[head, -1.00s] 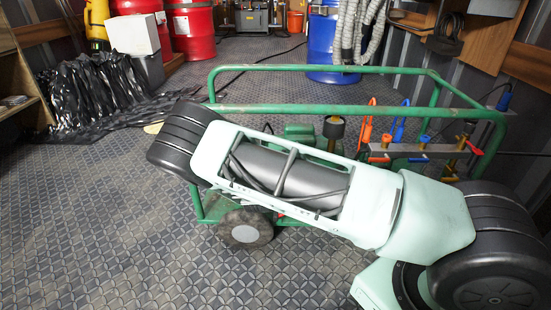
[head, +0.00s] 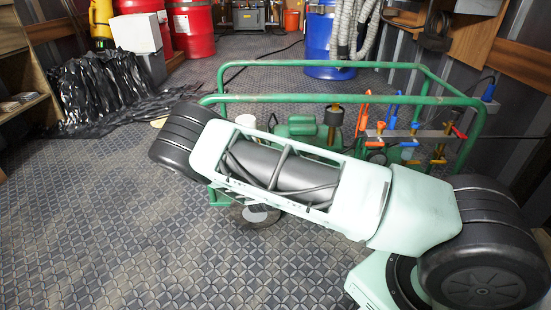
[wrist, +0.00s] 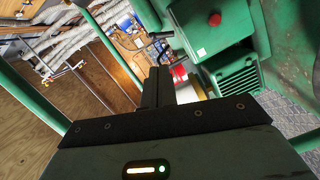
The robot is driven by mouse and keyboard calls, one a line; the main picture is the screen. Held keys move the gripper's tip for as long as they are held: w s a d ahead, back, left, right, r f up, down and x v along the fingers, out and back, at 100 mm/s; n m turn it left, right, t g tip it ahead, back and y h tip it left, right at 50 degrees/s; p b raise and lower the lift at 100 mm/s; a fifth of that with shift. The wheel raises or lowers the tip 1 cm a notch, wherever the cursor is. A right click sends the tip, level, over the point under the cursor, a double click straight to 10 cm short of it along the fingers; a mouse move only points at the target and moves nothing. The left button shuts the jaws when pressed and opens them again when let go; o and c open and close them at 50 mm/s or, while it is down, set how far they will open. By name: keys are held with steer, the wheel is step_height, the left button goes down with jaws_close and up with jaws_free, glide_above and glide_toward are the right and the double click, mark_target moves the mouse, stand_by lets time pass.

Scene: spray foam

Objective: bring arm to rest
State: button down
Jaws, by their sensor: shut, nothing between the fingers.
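My arm stretches across the middle of the head view, in front of the green tubular-framed cart (head: 330,99), and hides part of it. My gripper does not show in the head view. In the wrist view my gripper (wrist: 158,88) is shut, with its dark fingers together and nothing held. Green cart tubes (wrist: 110,45) and a green machine housing with a red button (wrist: 214,19) lie beyond the fingers. I cannot tell whether the gripper touches the cart.
Orange- and blue-handled tools (head: 392,125) stand on the cart's right side. A blue barrel (head: 318,40), red barrels (head: 193,30) and black crumpled sheeting (head: 90,95) stand farther back. The patterned floor (head: 90,230) at front left is clear.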

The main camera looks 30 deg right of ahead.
steer(key=s+a+r+m+g+y+p, duration=0.25)
steer(key=a+y, duration=0.25)
steer(key=a, duration=0.5)
steer(key=s+a+r+m+g+y+p, duration=0.1)
steer(key=s+a+r+g+y, duration=0.25)
steer(key=a, duration=0.65)
steer(key=s+a+r+n+g+y+p, duration=0.2)
steer(key=s+a+r+y, duration=0.1)
steer(key=s+a+r, duration=0.5)
steer(key=s+a+r+n+g+y+p, duration=0.15)
steer(key=s+a+r+y, duration=0.25)
steer(key=s+a+r, duration=0.45)
steer(key=s+d+r+n+g+h+p, duration=0.1)
steer(key=s+d+r, duration=0.3)
steer(key=s, duration=0.4)
steer(key=s+d+r+n+g+h+p, duration=0.1)
steer(key=s+d+r+g+h, duration=0.2)
steer(key=s, duration=0.5)
step_height(320, 180, up, 38)
steer(key=t+y+p, duration=0.1)
steer(key=p, duration=3.6)
steer(key=shift+p, duration=0.35)
